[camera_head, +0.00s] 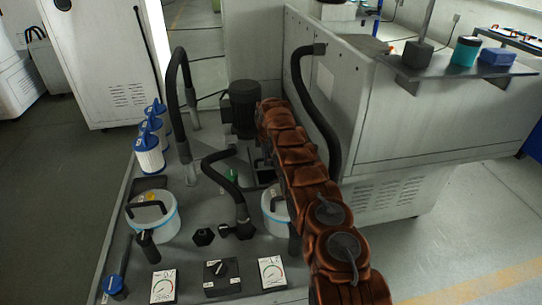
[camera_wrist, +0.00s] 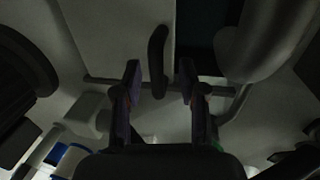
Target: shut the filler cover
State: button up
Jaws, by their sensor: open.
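The filler cover appears in the wrist view as a flat pale plate (camera_wrist: 105,40) with an upright black bar handle (camera_wrist: 157,62) near its right edge. A dark opening (camera_wrist: 198,35) shows uncovered just right of the plate. A thin rail (camera_wrist: 105,81) runs across below the plate. My gripper (camera_wrist: 160,79) is open, with one finger on each side of the handle and visible gaps to it. In the head view, a dark recess (camera_head: 262,168) shows beside my brown arm; the arm hides my gripper and part of that area.
Grey hoses (camera_head: 177,100) arch over the tank top, and one thick pipe shows near the right finger (camera_wrist: 270,35). A dark motor (camera_head: 242,108), white-blue filters (camera_head: 148,155) and a lidded canister (camera_head: 153,222) crowd around. A tall grey cabinet wall (camera_head: 350,120) stands right.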

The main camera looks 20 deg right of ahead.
jog(key=shift+c, duration=0.3)
grip_shut()
dwell(0.3)
